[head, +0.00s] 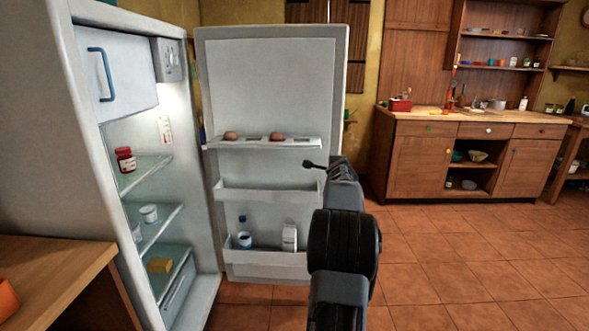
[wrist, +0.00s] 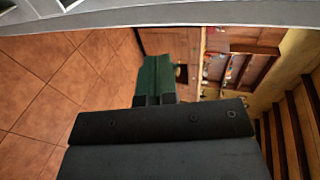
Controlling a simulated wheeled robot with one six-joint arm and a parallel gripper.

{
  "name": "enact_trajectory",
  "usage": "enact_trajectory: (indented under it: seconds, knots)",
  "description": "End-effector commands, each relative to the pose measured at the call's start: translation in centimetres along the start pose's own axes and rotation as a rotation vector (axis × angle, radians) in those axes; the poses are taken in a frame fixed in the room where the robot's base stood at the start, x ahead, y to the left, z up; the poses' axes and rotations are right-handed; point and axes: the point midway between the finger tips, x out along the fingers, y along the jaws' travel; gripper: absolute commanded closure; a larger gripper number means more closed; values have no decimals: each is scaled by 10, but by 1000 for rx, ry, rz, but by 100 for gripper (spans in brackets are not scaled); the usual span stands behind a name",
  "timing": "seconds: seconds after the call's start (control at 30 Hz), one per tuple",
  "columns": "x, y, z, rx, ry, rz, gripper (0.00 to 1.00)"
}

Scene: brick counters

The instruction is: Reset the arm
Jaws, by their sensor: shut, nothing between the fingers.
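My gripper (head: 309,164) is shut and empty in the head view, at the end of my dark arm. It points left, in front of the open fridge door (head: 270,80). In the wrist view my gripper (wrist: 154,101) shows near the middle with its fingers together. The fridge (head: 90,170) stands open at the left with its door swung wide. I cannot tell the exact gap between my gripper and the door.
Door shelves hold two brown eggs (head: 276,136), a bottle (head: 244,233) and a carton (head: 289,237). A wooden counter (head: 60,275) is at left. Tiled floor (head: 450,265) is clear at right.

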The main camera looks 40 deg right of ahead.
Motion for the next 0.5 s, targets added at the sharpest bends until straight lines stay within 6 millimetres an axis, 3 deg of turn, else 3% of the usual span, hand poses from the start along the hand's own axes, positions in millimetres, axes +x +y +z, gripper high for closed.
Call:
enact_trajectory:
  seconds: [0.27, 0.37, 0.47, 0.5]
  knots:
    - [-5, -3, 5, -10, -9, 3, 100]
    - [-16, -13, 29, -60, -53, 20, 100]
    - [-43, -28, 74, -170, -142, 54, 100]
    - [-58, -34, 97, -231, -191, 73, 100]
